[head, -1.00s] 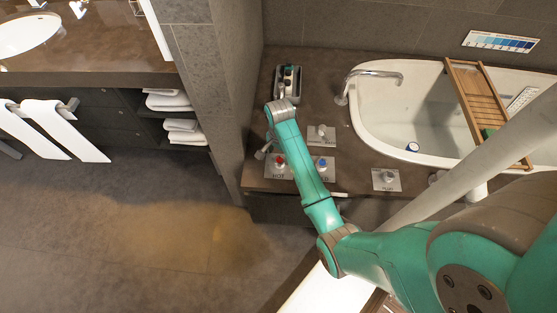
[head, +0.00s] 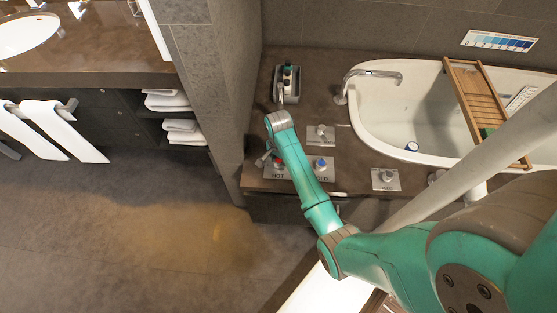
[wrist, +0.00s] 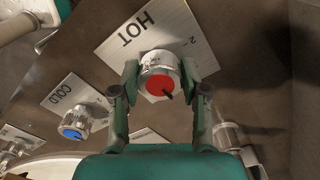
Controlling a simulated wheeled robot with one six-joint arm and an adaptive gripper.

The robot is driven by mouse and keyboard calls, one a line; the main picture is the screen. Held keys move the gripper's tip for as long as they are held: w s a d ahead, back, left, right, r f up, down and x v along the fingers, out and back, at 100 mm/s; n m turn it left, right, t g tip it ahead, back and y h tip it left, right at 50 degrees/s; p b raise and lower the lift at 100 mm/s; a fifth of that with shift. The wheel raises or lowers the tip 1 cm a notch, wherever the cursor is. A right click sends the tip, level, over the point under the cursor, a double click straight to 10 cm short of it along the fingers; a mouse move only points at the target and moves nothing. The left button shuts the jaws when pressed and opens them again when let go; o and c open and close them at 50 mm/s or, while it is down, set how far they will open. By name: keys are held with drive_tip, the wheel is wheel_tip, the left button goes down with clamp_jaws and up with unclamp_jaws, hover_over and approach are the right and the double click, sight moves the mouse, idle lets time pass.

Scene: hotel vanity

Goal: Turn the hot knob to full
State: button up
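The hot knob (wrist: 160,76) is a silver cylinder with a red cap and a dark pointer mark. It stands on a pale plate (wrist: 190,20) lettered HOT with scale marks. In the wrist view my gripper (wrist: 160,70) has one finger on each side of the knob, and the fingertips appear to touch its sides. In the head view my gripper (head: 264,158) is at the hot plate (head: 275,175), and only a bit of the red cap shows there. The pointer mark lies toward the lower right of the cap in the wrist view.
The blue-capped cold knob (wrist: 75,124) stands close beside the hot one; it also shows in the head view (head: 320,165). Another knob plate (head: 320,134) lies behind. The tub (head: 385,150) with its faucet (head: 372,74) is to the right, and a tray of bottles (head: 287,84) is behind.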

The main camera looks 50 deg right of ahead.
drive_tip(key=shift+n, duration=0.5)
drive_tip(key=n, duration=0.3)
drive_tip(key=shift+n, duration=0.4)
drive_tip(key=n, duration=0.4)
drive_tip(key=shift+s+n, duration=0.1)
drive_tip(key=shift+n, duration=0.2)
drive_tip(key=n, duration=0.4)
drive_tip(key=shift+d+n, duration=0.1)
drive_tip(key=shift+n, duration=2.1)
drive_tip(key=o, duration=1.1)
drive_tip(key=shift+o, duration=0.2)
